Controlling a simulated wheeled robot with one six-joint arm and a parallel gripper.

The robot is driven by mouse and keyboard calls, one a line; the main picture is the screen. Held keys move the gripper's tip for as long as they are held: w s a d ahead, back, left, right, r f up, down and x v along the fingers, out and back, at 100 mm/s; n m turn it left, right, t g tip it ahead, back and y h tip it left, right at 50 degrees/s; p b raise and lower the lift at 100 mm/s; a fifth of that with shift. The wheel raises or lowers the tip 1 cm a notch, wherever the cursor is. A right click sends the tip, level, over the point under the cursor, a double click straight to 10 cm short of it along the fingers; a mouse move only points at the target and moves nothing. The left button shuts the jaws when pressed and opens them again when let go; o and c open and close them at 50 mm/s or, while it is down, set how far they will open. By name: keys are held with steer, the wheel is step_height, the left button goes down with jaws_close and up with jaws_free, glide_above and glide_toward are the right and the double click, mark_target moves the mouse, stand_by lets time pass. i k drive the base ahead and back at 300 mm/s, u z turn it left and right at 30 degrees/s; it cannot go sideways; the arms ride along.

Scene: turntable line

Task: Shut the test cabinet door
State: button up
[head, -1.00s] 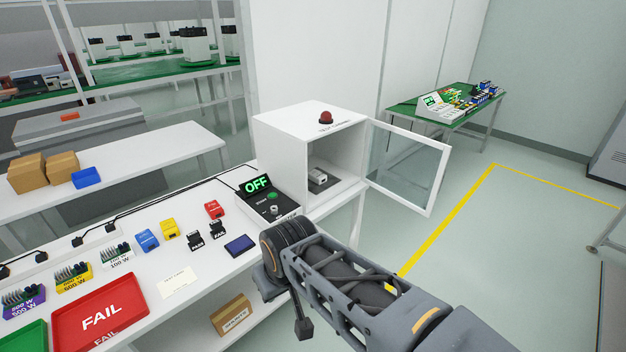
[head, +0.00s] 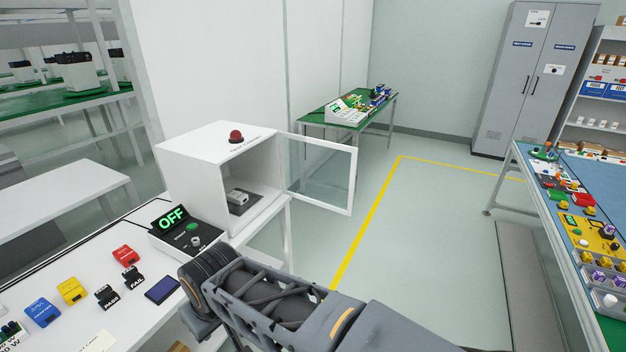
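The test cabinet (head: 195,165) is a white box at the far end of the white bench, with a red dome (head: 236,136) on its top. Its door (head: 322,172), a clear pane in a white frame, stands wide open, swung out to the right from the cabinet's right edge. Inside the cabinet a small pale device (head: 238,197) sits on a dark base. My arm reaches in from the bottom right, in front of the cabinet and below the door, apart from the door. My gripper's fingers cannot be made out; the arm's dark end is at the bench edge.
A control box with a green OFF display (head: 172,217) stands before the cabinet. Red, yellow, blue and black blocks lie on the bench (head: 90,250). A green table (head: 345,108) stands behind the door. Open floor with a yellow line (head: 375,215) lies right; a workbench (head: 545,215) stands farther right.

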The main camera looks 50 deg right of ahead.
mark_target(354, 151)
steer(key=z, duration=2.6)
steer(key=i, duration=3.4)
steer(key=u, duration=4.1)
steer(key=k, duration=0.2)
steer(key=u, duration=0.45)
